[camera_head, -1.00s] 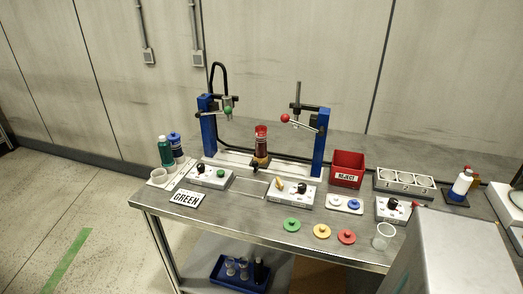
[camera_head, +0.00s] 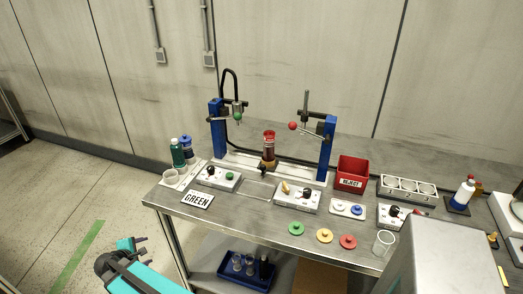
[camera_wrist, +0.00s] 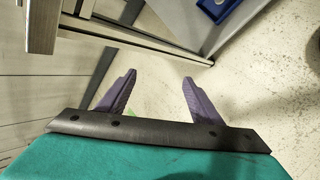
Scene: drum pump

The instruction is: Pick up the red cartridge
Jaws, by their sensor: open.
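A dark red cylinder with a bright red cap, which looks like the red cartridge (camera_head: 269,142), stands upright in a holder (camera_head: 267,165) between two blue posts in the head view. My gripper (camera_wrist: 160,77) is open and empty in the wrist view, its two purple fingers apart above the floor. In the head view my teal arm is at the lower left, off the table's front left corner and far from the cartridge. The cartridge is not in the wrist view.
Blue posts (camera_head: 217,130) with lever arms flank the cartridge. A red bin (camera_head: 352,172) stands to the right. A blue tray (camera_head: 231,277) is on the lower shelf.

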